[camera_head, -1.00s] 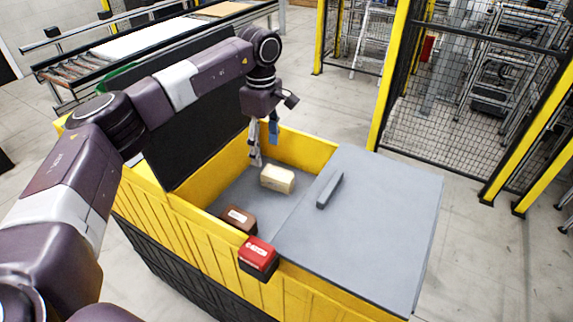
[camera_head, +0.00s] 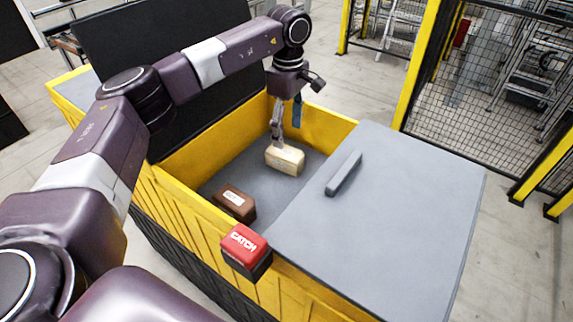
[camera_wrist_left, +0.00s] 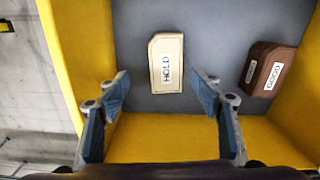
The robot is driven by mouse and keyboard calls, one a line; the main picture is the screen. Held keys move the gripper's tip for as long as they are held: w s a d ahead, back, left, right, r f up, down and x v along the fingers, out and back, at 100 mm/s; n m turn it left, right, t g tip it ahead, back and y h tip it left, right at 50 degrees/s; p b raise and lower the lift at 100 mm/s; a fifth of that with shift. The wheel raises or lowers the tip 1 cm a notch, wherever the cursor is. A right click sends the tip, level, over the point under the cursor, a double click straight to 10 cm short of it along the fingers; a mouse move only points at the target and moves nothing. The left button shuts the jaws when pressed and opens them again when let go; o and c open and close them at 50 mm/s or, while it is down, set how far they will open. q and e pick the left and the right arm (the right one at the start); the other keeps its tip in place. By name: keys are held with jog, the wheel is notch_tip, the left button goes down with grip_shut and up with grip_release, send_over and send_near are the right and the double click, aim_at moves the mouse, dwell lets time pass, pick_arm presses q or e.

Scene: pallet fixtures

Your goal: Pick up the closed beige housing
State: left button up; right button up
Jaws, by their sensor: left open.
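The closed beige housing (camera_head: 286,160) lies on the grey floor of the yellow bin, near its far wall. In the left wrist view the housing (camera_wrist_left: 166,63) shows a "HOLD" label and lies beyond the fingertips, between their lines. My left gripper (camera_head: 285,132) points down into the bin just above and behind the housing. In the left wrist view its fingers (camera_wrist_left: 163,85) are spread wide with nothing between them. My right gripper is not in view.
A brown housing (camera_head: 234,203) lies in the bin nearer the front wall. A red block marked "CATCH" (camera_head: 245,247) sits on the front rim. The yellow bin walls (camera_head: 185,160) surround the opening. A grey lid (camera_head: 400,220) with a bar handle (camera_head: 344,174) covers the right side.

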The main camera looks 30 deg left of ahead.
aim_at(285, 152)
pick_arm(q)
jog(key=shift+f, duration=0.45)
jog(key=shift+s+f, duration=0.15)
jog(key=shift+f, duration=0.45)
jog(key=f+p, duration=0.2)
jog(key=f, duration=0.1)
jog(key=f+p, duration=0.1)
jog(key=f, duration=0.1)
jog(key=shift+s+a+f, duration=0.1)
jog(key=shift+s, duration=0.3)
jog(key=shift+f, duration=0.55)
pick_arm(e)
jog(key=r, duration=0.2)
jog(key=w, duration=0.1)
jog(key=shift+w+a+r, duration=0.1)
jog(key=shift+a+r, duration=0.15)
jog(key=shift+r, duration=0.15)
pick_arm(q)
jog(key=shift+c, duration=1.1)
jog(key=c, duration=1.1)
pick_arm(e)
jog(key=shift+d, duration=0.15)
pick_arm(q)
jog(key=shift+w+r, duration=0.1)
